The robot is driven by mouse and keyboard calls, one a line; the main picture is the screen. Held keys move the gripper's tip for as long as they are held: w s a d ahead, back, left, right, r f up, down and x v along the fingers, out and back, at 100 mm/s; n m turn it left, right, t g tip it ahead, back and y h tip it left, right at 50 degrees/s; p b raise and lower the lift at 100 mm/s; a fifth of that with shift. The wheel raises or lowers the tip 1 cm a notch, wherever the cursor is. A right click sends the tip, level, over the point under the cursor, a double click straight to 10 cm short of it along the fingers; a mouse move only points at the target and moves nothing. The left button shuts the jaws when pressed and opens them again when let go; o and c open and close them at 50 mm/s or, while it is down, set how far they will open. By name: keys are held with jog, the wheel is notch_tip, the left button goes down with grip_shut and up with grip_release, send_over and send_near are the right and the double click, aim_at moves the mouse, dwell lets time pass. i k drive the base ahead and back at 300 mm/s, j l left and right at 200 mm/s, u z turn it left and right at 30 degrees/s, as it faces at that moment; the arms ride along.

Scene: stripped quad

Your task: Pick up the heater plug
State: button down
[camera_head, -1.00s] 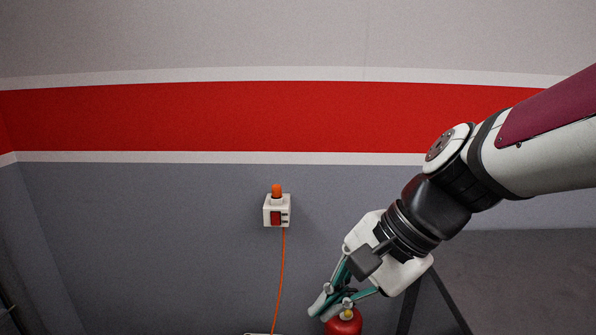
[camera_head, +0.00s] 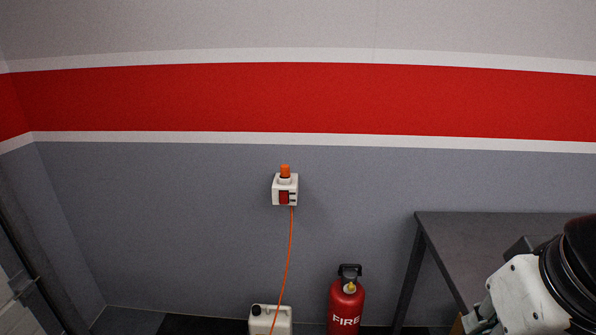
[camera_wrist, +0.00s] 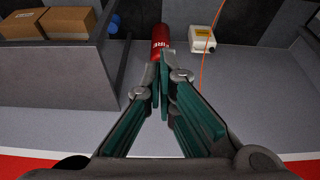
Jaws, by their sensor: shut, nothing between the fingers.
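The heater plug (camera_head: 285,170) is orange and sits upright on top of a white wall box (camera_head: 285,189) with a red switch. An orange cable (camera_head: 289,250) hangs from the box. The wrist view does not show the plug, only part of the cable (camera_wrist: 204,72). My gripper (camera_wrist: 161,62) is shut and empty in the wrist view, its teal fingers together at the tips. In the head view my wrist is at the lower right, well away from the plug, and the fingertips are out of the picture.
A red fire extinguisher (camera_head: 345,305) and a cream canister (camera_head: 270,321) stand on the floor below the box. A dark table (camera_head: 500,240) stands at the right. Cardboard boxes (camera_wrist: 50,22) show in the wrist view. The wall around the plug is clear.

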aim_at(284, 169)
jog(key=i+j, duration=0.2)
jog(key=i, duration=0.3)
jog(key=i+j, duration=0.2)
jog(key=i, duration=0.25)
jog(key=i+j, duration=0.25)
jog(key=i, duration=0.25)
jog(key=i+j, duration=0.2)
jog(key=i, duration=0.3)
jog(key=l+z, duration=0.05)
